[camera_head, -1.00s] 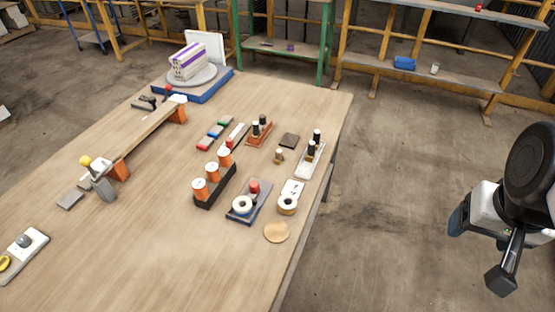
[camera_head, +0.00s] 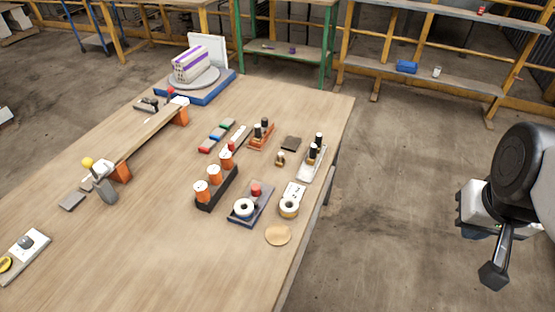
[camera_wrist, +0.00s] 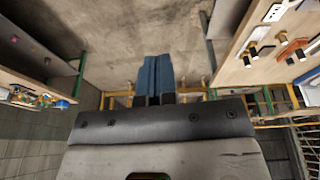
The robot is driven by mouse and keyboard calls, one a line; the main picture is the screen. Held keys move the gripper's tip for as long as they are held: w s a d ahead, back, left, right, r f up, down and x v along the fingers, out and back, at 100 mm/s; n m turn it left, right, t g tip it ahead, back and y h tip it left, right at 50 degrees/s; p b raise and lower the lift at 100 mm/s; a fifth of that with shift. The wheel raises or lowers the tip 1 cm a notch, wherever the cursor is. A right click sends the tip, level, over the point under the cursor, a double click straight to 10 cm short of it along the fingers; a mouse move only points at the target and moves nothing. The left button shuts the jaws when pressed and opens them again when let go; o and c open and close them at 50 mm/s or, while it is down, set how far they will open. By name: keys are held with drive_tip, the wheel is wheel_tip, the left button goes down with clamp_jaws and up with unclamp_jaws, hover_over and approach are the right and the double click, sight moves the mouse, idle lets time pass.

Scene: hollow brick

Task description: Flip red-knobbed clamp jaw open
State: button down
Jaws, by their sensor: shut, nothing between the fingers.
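The red-knobbed clamp (camera_head: 150,104) is small in the head view, at the far end of a long wooden board (camera_head: 145,135) on the table. Its red knob (camera_head: 171,91) shows beside a white block; whether its jaw is open or shut is too small to tell. A second clamp with a yellow knob (camera_head: 88,162) stands at the near end of the board. My gripper's blue fingers (camera_wrist: 155,72) are together and empty in the wrist view. In the head view my arm is at the right edge, over the floor and well away from both clamps.
A turntable on a blue base (camera_head: 208,92) stands beyond the red-knobbed clamp. Shelves (camera_head: 450,80) line the back. Open floor lies right of the table.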

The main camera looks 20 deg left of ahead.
drive_tip(key=w+a+f+n+t, duration=0.1)
drive_tip(key=w+a+f+n, duration=0.3)
drive_tip(key=w+a, duration=0.3)
drive_tip(key=n+y, duration=0.6)
drive_tip(key=n, duration=0.8)
approach(252, 196)
wheel_tip(252, 196, up, 4)
drive_tip(key=s+d, duration=0.2)
drive_tip(key=s, duration=0.1)
drive_tip(key=shift+w+d+f+t, duration=0.15)
drive_tip(key=shift+f+t, duration=0.1)
drive_tip(key=shift+t, duration=0.15)
drive_tip(key=shift+f, duration=0.1)
drive_tip(key=shift+x, duration=4.95)
drive_tip(key=shift+w, duration=0.1)
